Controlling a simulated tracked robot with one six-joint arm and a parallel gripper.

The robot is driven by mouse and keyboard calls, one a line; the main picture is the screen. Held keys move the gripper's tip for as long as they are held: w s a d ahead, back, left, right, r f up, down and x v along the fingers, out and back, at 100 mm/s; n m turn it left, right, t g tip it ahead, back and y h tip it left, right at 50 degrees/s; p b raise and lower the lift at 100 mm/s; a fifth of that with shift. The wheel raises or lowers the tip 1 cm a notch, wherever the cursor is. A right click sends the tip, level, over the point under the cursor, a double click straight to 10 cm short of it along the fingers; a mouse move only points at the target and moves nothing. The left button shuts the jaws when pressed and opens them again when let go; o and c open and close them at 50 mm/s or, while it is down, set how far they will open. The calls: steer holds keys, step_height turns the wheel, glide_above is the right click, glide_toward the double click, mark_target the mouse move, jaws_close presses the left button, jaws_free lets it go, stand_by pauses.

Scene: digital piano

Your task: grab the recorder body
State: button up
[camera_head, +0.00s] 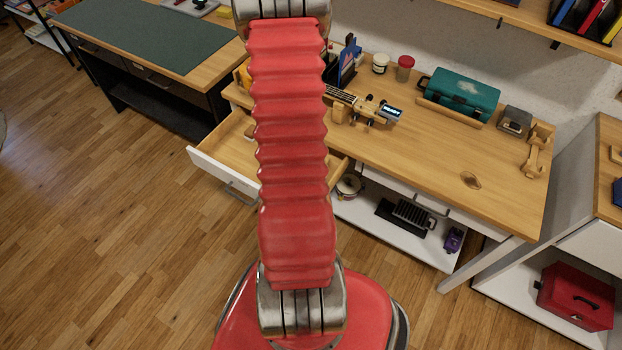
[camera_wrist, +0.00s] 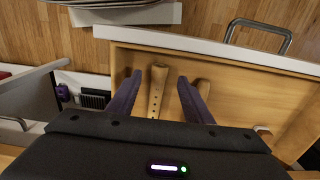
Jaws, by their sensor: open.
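The recorder body (camera_wrist: 157,92), a light wooden tube with finger holes, lies in the open drawer (camera_wrist: 240,60) in the wrist view. My gripper (camera_wrist: 159,77) is open, with one purple finger on each side of the tube and a gap to both. I cannot tell how far above the tube the fingertips are. The tube's near end is hidden behind my gripper's dark housing. In the head view the open drawer (camera_head: 222,153) shows left of my red arm, which hides my gripper and the recorder body.
The drawer's white front with a metal handle (camera_wrist: 258,36) is at the top of the wrist view. A teal case (camera_head: 460,93) and jars stand on the desk (camera_head: 430,150).

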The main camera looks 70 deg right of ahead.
steer(key=shift+f, duration=1.8)
steer(key=shift+c, duration=0.3)
jaws_close()
step_height(320, 180, up, 18)
stand_by(0.3)
stand_by(0.4)
